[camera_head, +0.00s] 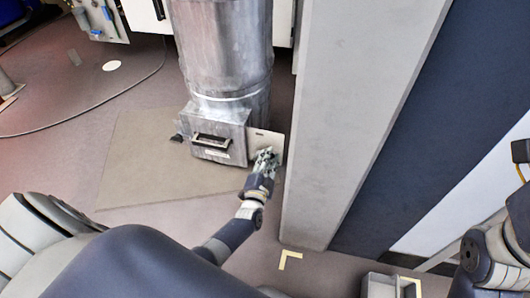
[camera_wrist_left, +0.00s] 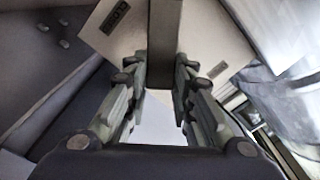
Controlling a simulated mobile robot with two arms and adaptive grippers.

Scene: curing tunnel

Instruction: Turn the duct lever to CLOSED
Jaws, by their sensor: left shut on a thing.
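The duct (camera_head: 225,55) is a grey metal pipe standing on a square metal box. A pale plate (camera_head: 277,137) sticks out on the box's right side. My left gripper (camera_head: 266,156) is at this plate. In the left wrist view the duct lever (camera_wrist_left: 163,45) is a dark grey bar between the two fingers (camera_wrist_left: 160,82), which are shut on it. A CLOSED label (camera_wrist_left: 115,16) is on the plate left of the lever. A second label right of the lever is too small to read. In the head view the gripper hides the lever. My right gripper is out of view.
A tall pale column (camera_head: 345,110) stands close to the right of my left gripper. A beige floor mat (camera_head: 145,160) lies around the duct's foot. A dark cable (camera_head: 90,103) runs across the floor at the left. A grey bin (camera_head: 380,284) stands at the bottom right.

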